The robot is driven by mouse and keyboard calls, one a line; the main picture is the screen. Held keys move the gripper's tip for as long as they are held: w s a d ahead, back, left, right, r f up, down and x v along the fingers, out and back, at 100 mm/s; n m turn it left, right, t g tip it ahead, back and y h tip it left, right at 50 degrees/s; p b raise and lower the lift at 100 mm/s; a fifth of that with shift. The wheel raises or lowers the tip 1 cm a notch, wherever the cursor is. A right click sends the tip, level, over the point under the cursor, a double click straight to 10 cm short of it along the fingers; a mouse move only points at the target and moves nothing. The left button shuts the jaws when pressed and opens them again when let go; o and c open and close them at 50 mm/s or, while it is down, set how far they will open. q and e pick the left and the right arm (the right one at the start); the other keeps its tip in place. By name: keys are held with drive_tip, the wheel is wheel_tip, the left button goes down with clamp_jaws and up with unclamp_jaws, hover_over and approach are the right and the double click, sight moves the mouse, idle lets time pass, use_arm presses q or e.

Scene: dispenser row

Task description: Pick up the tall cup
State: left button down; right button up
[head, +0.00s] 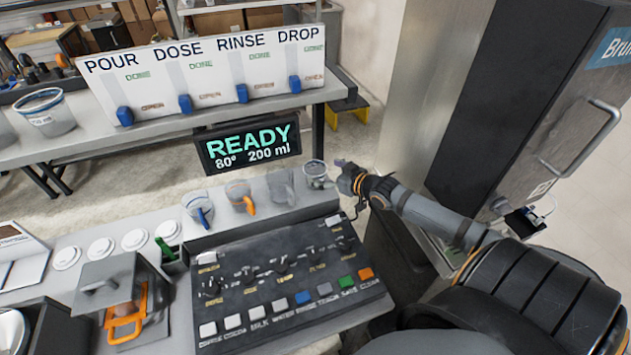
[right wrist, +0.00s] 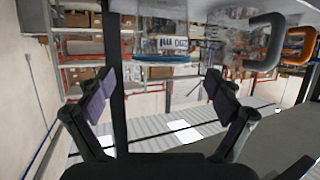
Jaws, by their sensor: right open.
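Several clear cups stand in a row on the counter behind the button panel. The rightmost, a clear cup with dark markings (head: 315,173), is nearest my right gripper (head: 345,176). To its left are a plain clear cup (head: 281,188), a cup with an orange handle (head: 238,196) and a cup with a blue handle (head: 197,207). I cannot tell which is the tall one. In the right wrist view the fingers (right wrist: 157,92) are apart with nothing between them. A clear cup with a blue edge (right wrist: 165,45) is ahead, beyond the fingertips. My left gripper is not seen.
The button panel (head: 290,305) lies in front of the cups, and the READY display (head: 248,147) stands behind them. A dispenser bench (head: 200,118) is farther back. A tall dark cabinet (head: 510,100) stands at the right. A metal box with an orange handle (head: 115,290) is at the left.

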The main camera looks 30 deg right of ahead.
sight(308, 166)
drive_tip(key=b+x, duration=0.2)
drive_tip(key=x, duration=0.3)
drive_tip(key=shift+a+f, duration=0.1)
drive_tip(key=shift+f, duration=0.05)
drive_tip(key=shift+w, duration=0.15)
drive_tip(key=shift+s, duration=0.25)
drive_tip(key=shift+c, duration=1.5)
drive_tip(key=shift+w, duration=0.1)
drive_tip(key=c, duration=0.5)
drive_tip(key=shift+c, duration=1.1)
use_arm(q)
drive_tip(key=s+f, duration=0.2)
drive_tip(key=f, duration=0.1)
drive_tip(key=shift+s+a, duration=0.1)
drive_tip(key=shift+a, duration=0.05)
use_arm(e)
drive_tip(key=shift+c, duration=0.2)
